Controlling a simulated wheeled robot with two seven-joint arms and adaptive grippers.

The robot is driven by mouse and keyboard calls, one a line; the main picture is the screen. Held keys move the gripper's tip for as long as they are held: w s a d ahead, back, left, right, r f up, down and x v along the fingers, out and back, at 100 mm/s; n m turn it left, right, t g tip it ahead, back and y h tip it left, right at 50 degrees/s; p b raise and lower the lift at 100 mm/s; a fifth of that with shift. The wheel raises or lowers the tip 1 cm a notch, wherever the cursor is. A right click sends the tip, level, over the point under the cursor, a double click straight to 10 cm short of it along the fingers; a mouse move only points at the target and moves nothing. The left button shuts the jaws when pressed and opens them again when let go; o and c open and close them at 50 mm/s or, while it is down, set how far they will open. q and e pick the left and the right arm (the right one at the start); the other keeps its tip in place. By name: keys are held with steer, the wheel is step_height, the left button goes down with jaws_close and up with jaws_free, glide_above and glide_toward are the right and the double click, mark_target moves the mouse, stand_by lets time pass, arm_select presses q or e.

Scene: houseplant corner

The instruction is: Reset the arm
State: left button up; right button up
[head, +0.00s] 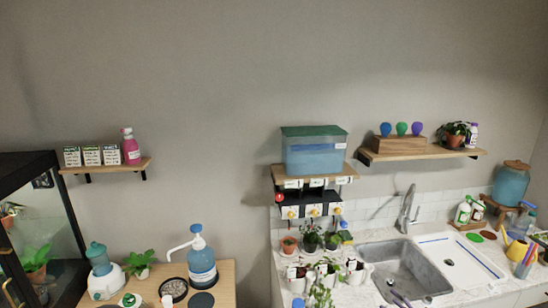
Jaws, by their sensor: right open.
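Only a small dark part of what seems to be my right gripper (395,293) shows at the bottom edge, in front of the sink basin (418,268). It is open, and I see nothing held in it. The rest of the right arm is out of view below. My left gripper and arm are not in view.
A wooden table (225,283) at the lower left bears a blue pump bottle (201,262). Potted plants (310,240) crowd the counter left of the sink. Shelves (105,166) and a blue tank with a green lid (314,155) are on the wall. The upper wall is bare.

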steer(key=s+a+f+n+g+h+b, duration=0.25)
steer(key=s+a+f+b, duration=0.2)
steer(key=a+f, duration=0.65)
steer(key=s+a+f+n+g+h+b, duration=0.1)
steer(key=s+a+f+g+b, duration=0.3)
steer(key=a+f, duration=0.65)
steer(key=s+a+f+n+g+b, duration=0.2)
steer(key=s+a+f+g, duration=0.1)
steer(key=s, duration=0.7)
steer(key=s+a+f+n+g+b, duration=0.2)
steer(key=s+f, duration=0.4)
steer(key=s, duration=0.5)
steer(key=s+a+f+n+g+b, duration=0.1)
steer(key=s+a+f+n+g, duration=0.3)
steer(key=s, duration=0.6)
steer(key=shift+s+a+f+b, duration=0.15)
steer(key=shift+s+a+b, duration=0.2)
steer(key=shift+a, duration=0.3)
